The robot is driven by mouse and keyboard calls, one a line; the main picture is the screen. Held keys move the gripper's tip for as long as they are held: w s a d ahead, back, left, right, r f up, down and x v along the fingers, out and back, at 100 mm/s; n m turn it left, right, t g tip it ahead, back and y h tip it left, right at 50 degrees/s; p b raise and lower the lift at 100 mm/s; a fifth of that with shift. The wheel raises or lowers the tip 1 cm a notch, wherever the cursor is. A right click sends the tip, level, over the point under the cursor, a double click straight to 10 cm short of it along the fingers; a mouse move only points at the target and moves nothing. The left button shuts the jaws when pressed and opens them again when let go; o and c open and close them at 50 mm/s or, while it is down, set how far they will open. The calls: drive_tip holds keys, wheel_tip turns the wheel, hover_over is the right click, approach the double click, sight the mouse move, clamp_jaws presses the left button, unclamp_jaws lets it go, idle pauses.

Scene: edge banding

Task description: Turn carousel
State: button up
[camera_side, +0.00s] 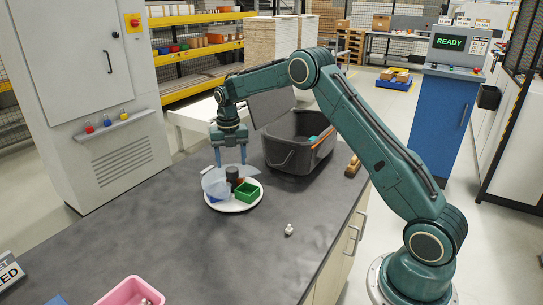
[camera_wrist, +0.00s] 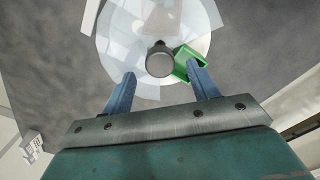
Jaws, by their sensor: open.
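The carousel is a round white turntable (camera_side: 236,205) on the dark bench. It carries a green open box (camera_side: 246,193) at its right, a dark cylinder (camera_side: 232,176) near its middle, and a clear pale piece with some blue at its left. In the wrist view the white disc (camera_wrist: 110,50) lies ahead of the fingers, with the dark cylinder (camera_wrist: 159,60) near its centre and the green box (camera_wrist: 190,62) beside it. My gripper (camera_side: 230,160) is above the carousel with its blue fingers apart and empty. In the wrist view the right fingertip overlaps the green box; contact cannot be told.
A dark open-lidded bin (camera_side: 290,158) stands behind the carousel to the right, with a wooden-handled brush (camera_side: 353,166) by it. A small white item (camera_side: 289,230) and a pink tray (camera_side: 130,292) are nearer the front. The bench between is clear.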

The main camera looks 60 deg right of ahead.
wheel_tip(320, 180, up, 11)
idle(0.5)
drive_tip(key=shift+r, duration=0.1)
